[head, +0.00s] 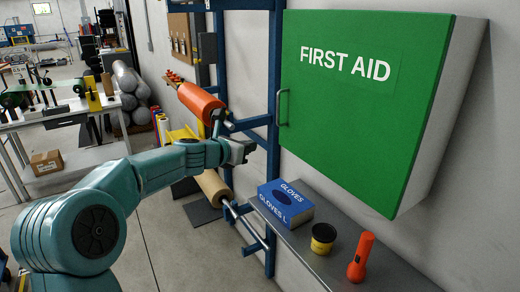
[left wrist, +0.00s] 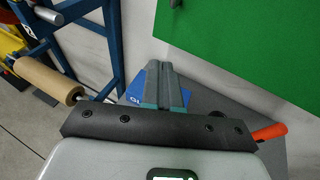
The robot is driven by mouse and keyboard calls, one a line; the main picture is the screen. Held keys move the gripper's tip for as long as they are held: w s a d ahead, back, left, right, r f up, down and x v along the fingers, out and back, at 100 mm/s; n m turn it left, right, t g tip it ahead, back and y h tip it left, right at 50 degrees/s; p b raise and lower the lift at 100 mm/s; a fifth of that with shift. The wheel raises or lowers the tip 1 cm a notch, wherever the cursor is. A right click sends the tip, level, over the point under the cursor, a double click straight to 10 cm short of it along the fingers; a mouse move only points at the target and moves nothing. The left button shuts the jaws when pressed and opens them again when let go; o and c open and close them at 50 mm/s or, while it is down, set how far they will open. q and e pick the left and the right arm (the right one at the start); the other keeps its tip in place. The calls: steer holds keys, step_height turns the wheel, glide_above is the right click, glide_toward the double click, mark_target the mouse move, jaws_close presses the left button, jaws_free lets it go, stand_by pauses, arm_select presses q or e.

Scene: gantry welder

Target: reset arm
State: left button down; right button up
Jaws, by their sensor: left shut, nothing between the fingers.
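My left gripper (head: 243,150) reaches in from the left in the head view, with its teal arm stretched toward the wall. It is shut and empty, a little in front of the blue rack and above and left of the blue gloves box (head: 286,203). My right gripper is not in view.
A grey shelf (head: 385,265) below the cabinet holds the gloves box, a black and yellow tub (head: 323,238) and an orange flashlight (head: 361,258). A blue rack (head: 272,130) with orange (head: 201,102) and tan rolls (head: 212,187) stands beside it. The floor at lower centre is clear.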

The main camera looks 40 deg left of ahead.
arm_select(q)
steer(key=s+d+f+m+g+h, duration=0.1)
steer(key=s+d+f+m+g, duration=0.2)
steer(key=f, duration=0.7)
steer(key=s+d+f+m+g, duration=0.1)
steer(key=d+f+m+g, duration=0.1)
steer(key=d+f+m, duration=0.6)
steer(key=s+d+f+m+g+h, duration=0.1)
steer(key=s+d+f+g, duration=0.15)
steer(key=f, duration=1.05)
steer(key=s+d+f+m+g, duration=0.2)
steer(key=s+d+f+m, duration=0.3)
steer(key=s+d+m, duration=0.1)
steer(key=s+d+f+m+g+h, duration=0.1)
steer(key=s+d+f+m+g, duration=0.1)
steer(key=s+d+f+m, duration=0.4)
steer(key=s+d+f+m+g+h, duration=0.1)
steer(key=s+d+f+m+g, duration=0.1)
steer(key=s+d+f+m, duration=0.3)
steer(key=s+d+m, duration=0.1)
steer(key=s+m, duration=0.3)
steer(key=s, duration=0.4)
steer(key=shift+s+d+f+m+g, duration=0.15)
steer(key=shift+d+f+m+g, duration=0.15)
steer(key=shift+m+g, duration=0.1)
